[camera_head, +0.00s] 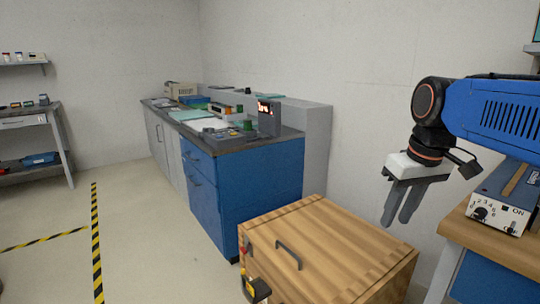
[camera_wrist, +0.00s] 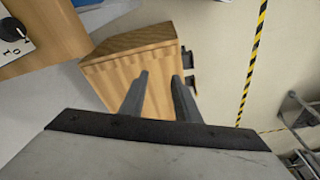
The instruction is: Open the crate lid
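The wooden crate (camera_head: 345,275) stands on the floor at the bottom of the head view. Its lid (camera_head: 320,235) lies flat and closed, with a dark bar handle (camera_head: 289,255) on it. A dark latch-like part with red and yellow bits (camera_head: 256,289) is on the crate's left side. My gripper (camera_head: 396,222) hangs above the crate's right side, fingers pointing down, apart and empty. In the wrist view the crate (camera_wrist: 130,55) lies beyond the open fingers (camera_wrist: 160,76). Dark parts stick out at its right edge there; I cannot tell which is the handle.
A blue cabinet (camera_head: 245,185) with instruments on top stands behind the crate, near the wall. A wooden-topped bench (camera_head: 505,250) with a control box (camera_head: 500,212) is close on the right. Open floor with striped tape (camera_head: 96,240) lies left.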

